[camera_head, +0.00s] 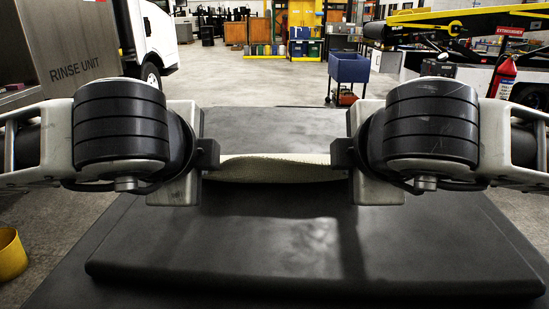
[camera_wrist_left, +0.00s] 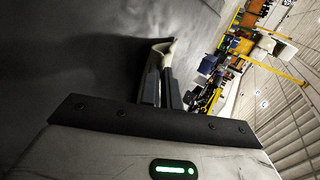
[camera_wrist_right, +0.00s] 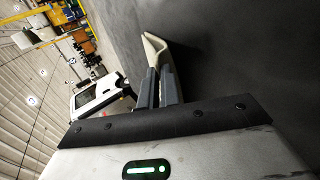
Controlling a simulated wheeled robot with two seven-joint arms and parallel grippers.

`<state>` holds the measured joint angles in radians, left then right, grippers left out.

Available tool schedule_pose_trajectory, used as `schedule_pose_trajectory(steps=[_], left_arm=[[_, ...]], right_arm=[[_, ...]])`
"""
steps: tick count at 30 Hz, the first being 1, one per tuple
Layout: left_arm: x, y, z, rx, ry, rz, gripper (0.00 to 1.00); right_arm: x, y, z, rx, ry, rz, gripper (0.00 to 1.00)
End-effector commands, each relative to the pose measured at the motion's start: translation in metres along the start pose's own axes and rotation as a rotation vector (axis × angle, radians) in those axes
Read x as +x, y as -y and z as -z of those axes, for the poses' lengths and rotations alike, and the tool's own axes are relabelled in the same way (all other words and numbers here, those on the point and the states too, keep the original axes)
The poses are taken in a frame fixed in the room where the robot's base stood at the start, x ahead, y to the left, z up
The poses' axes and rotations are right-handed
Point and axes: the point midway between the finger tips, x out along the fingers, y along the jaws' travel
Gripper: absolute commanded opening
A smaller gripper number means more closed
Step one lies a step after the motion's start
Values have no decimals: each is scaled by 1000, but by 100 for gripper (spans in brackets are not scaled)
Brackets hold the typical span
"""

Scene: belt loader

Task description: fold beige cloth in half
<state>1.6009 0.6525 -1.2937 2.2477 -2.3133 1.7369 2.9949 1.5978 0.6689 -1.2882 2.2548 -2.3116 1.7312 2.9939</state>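The beige cloth (camera_head: 275,168) is stretched between my two grippers above the dark padded surface, its near edge sagging slightly in the middle. My left gripper (camera_head: 208,160) is shut on the cloth's left end. In the left wrist view its fingers (camera_wrist_left: 165,88) are together with a bit of the cloth (camera_wrist_left: 163,46) beyond them. My right gripper (camera_head: 343,160) is shut on the right end. In the right wrist view its fingers (camera_wrist_right: 158,85) are together with the cloth (camera_wrist_right: 153,46) beyond the tips. The cloth's far part is partly hidden by the grippers.
The dark padded surface (camera_head: 230,245) is bare in front of the cloth, with shadows on it. A yellow bucket (camera_head: 12,254) stands on the floor at the left. A blue cart (camera_head: 348,68) and a fire extinguisher (camera_head: 503,77) are farther off.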

Motion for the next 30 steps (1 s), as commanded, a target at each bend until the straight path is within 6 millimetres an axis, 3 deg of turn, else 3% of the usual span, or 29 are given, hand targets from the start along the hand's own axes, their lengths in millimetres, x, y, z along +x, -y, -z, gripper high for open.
schedule_pose_trajectory(steps=[10,15,26,30], left_arm=[[-1,-2,0,-2,1,19,0],[-1,-2,0,-1,1,19,40],[-2,-2,0,-1,0,18,40],[-13,6,0,-2,-2,21,40]], right_arm=[[-1,2,0,2,1,-18,0],[-1,2,0,1,1,-18,40],[-1,2,0,1,0,-17,40],[-13,-6,0,2,-2,-20,40]])
